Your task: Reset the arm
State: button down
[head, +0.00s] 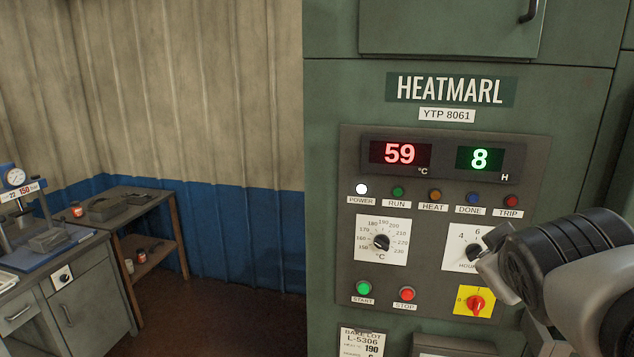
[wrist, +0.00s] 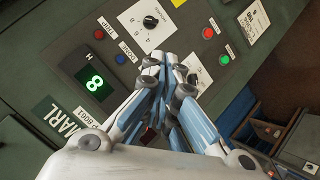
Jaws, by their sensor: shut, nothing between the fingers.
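My gripper (wrist: 164,64) is shut and empty in the wrist view, its fingertips together in front of the oven control panel (wrist: 70,62). In the head view my arm comes in from the right edge, and the gripper (head: 490,268) covers part of the hours dial (head: 465,240). That dial also shows in the wrist view (wrist: 150,22), just beyond the fingertips. I cannot tell whether the fingertips touch the panel. The displays read 59 °C (head: 400,154) and 8 H (head: 480,159). The white POWER lamp (head: 362,189) is lit.
The green HEATMARL oven (head: 330,100) fills the right half of the head view. Below the dials are a START button (head: 364,288), a STOP button (head: 407,293) and a red rotary switch (head: 475,302). A workbench (head: 90,290) and a wooden shelf table (head: 150,262) stand at left.

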jog(key=s+a+f+m+g+y+b, duration=0.2)
jog(key=s+a+f, duration=0.4)
jog(key=s+f, duration=0.3)
jog(key=s+a+f+m+g+y+b, duration=0.2)
jog(key=s+a+f+b, duration=0.5)
jog(key=f, duration=1)
jog(key=s+g, duration=0.1)
jog(key=s, duration=0.2)
jog(key=shift+s+f+g+y, duration=0.15)
jog(key=shift+f+g+y, duration=0.15)
jog(key=shift+g, duration=0.1)
